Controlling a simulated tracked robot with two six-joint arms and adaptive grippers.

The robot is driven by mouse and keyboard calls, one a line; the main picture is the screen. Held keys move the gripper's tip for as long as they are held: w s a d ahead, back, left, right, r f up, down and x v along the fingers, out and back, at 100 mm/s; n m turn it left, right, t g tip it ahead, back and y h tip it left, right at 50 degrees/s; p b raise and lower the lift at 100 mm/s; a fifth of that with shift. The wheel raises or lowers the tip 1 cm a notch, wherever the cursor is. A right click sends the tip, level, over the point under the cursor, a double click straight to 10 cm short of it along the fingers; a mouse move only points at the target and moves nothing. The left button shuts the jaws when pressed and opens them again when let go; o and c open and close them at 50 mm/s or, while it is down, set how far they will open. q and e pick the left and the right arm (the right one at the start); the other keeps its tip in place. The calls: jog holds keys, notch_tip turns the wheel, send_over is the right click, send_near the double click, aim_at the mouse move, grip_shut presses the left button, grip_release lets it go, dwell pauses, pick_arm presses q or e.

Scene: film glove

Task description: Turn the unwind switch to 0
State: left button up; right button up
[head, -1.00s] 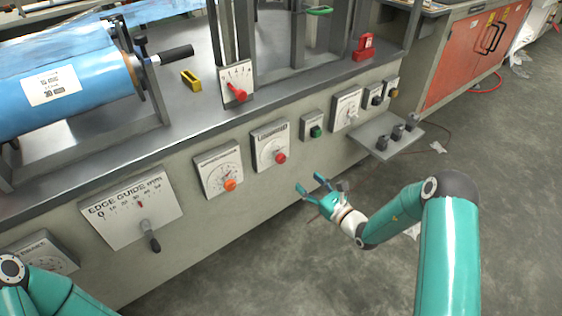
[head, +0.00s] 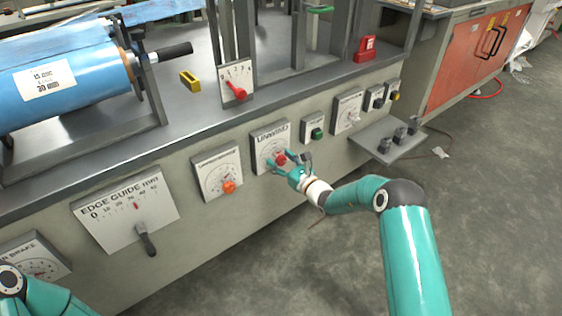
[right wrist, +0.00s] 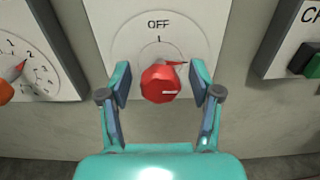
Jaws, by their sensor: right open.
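The unwind switch is a red knob (head: 281,158) on a white plate (head: 265,138) on the machine's front. In the right wrist view the red knob (right wrist: 160,82) sits below the word OFF, and its pointed tip points right, toward the right-hand finger. My right gripper (head: 281,163) is open in front of the plate. In the right wrist view its fingers (right wrist: 161,76) stand on either side of the knob, with gaps visible on both sides. Part of my left arm shows at the bottom left of the head view, without its gripper.
An orange knob (head: 229,187) is on the plate to the left, and a green button (head: 317,133) is to the right. The edge guide lever (head: 146,240) is farther left. A small shelf (head: 375,146) juts out at the right.

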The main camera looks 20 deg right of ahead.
jog(key=c, duration=1.2)
jog(key=shift+o, duration=0.2)
